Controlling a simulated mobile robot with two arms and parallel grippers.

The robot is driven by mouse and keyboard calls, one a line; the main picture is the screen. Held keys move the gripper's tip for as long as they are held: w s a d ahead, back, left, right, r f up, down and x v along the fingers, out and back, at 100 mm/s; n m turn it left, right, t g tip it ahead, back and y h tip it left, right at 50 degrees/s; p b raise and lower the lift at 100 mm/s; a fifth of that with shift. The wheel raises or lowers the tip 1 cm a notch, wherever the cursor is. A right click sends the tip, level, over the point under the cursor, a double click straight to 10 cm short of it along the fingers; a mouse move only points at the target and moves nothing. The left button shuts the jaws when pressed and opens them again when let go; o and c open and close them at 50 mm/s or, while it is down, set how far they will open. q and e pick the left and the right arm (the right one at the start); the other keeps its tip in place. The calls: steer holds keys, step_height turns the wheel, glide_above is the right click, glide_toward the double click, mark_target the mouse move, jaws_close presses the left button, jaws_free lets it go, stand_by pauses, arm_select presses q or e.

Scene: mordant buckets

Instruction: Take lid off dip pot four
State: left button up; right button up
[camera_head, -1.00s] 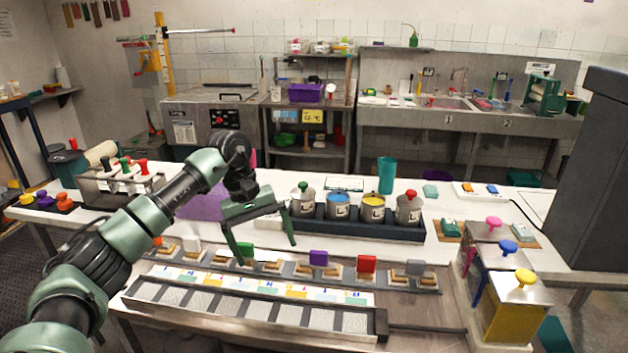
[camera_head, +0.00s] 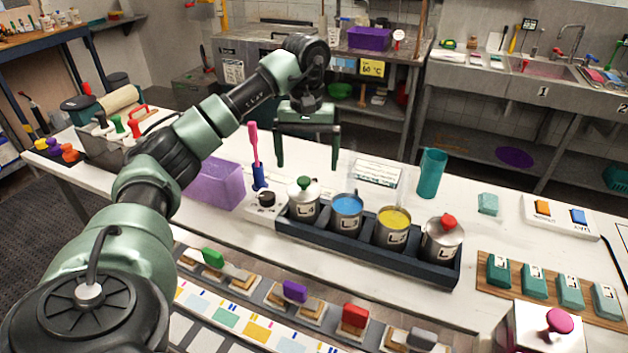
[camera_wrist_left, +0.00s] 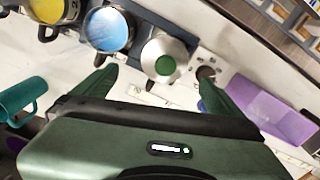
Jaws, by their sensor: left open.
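A metal pot with a silver lid and green knob (camera_head: 304,190) stands at the left end of the dark rack (camera_head: 372,250); its label seems to read 4. The lid sits on the pot. My left gripper (camera_head: 307,165) is open and empty, fingers down, above and behind this pot in the head view. In the left wrist view the green knob (camera_wrist_left: 166,65) lies between the two fingertips (camera_wrist_left: 157,72), and the lid looks apart from them. My right gripper is not in view.
An open blue pot (camera_head: 346,208), an open yellow pot (camera_head: 393,226) and a red-knobbed lidded pot (camera_head: 442,236) share the rack. A purple tub (camera_head: 216,184) and a pink-handled tool (camera_head: 254,145) stand left. A teal cup (camera_head: 431,172) stands right.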

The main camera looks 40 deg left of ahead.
mark_target(304, 179)
arm_select(q)
steer(key=shift+s+a+f, duration=0.1)
steer(key=shift+s+f, duration=0.25)
steer(key=shift+f, duration=0.5)
step_height(304, 179, down, 4)
steer(key=shift+s+a+f+p, duration=0.1)
steer(key=shift+f+p, duration=0.05)
steer(key=shift+p, duration=1)
steer(key=shift+f, duration=0.3)
steer(key=c, duration=1.5)
steer(key=shift+o, duration=0.2)
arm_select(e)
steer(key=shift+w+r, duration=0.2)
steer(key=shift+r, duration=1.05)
arm_select(q)
steer(key=shift+r, duration=0.1)
